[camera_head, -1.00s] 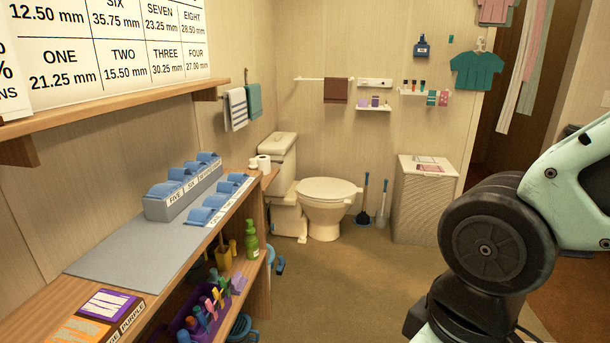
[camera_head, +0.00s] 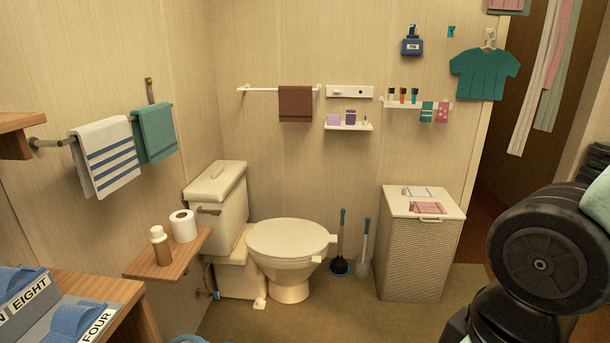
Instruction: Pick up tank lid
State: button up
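The tank lid (camera_head: 215,182) is a cream slab lying on top of the toilet tank (camera_head: 222,212), left of the picture's middle. A small raised part shows on its top. The toilet (camera_head: 291,241) has its seat cover down. My arm shows at the lower right, well apart from the tank. My gripper is outside the picture.
A small wooden shelf (camera_head: 150,266) with a toilet roll (camera_head: 184,225) and a bottle (camera_head: 161,246) stands left of the tank. A plunger (camera_head: 340,255) and brush (camera_head: 364,252) stand right of the toilet, then a hamper (camera_head: 420,260). Bare floor (camera_head: 350,315) lies in front.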

aim_at(215, 185)
jog(key=i+u, duration=0.2)
jog(key=i, duration=0.25)
jog(key=i+l+u, duration=0.25)
jog(key=i, duration=0.2)
jog(key=i+l+u, duration=0.2)
jog(key=i, duration=0.25)
jog(key=i+l+u, duration=0.25)
jog(key=i, duration=0.2)
jog(key=i+l+u, duration=0.45)
jog(key=i, duration=0.2)
jog(key=i+l+u, duration=0.45)
jog(key=i+l, duration=0.2)
jog(key=i, duration=0.05)
